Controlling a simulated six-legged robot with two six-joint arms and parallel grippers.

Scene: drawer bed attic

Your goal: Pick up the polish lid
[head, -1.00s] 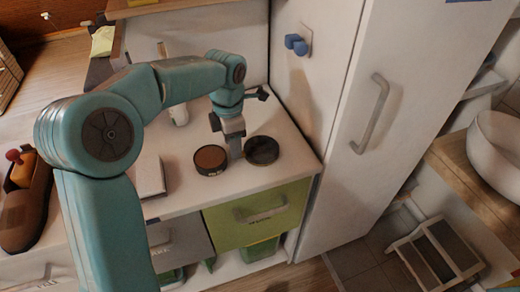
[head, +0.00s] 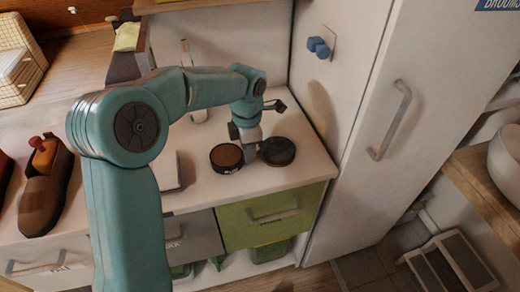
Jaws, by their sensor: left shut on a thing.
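The polish lid (head: 280,151) is a dark round disc on the white counter top, at the right of my left gripper. An open polish tin (head: 226,158) with brown polish inside sits just left of the gripper. My left gripper (head: 252,156) points down between the two, its fingers low at the counter. It is shut on the near left edge of the lid; the exact grip on the rim is small and partly hidden. The lid looks flat, at or very near the counter surface. My right gripper is not in view.
A brown shoe (head: 46,190) stands at the counter's left. A pale flat block (head: 168,172) lies partly behind my arm. A tall white cabinet (head: 385,110) with a handle closes off the right. Below are a green drawer (head: 270,216) and a grey one (head: 192,238).

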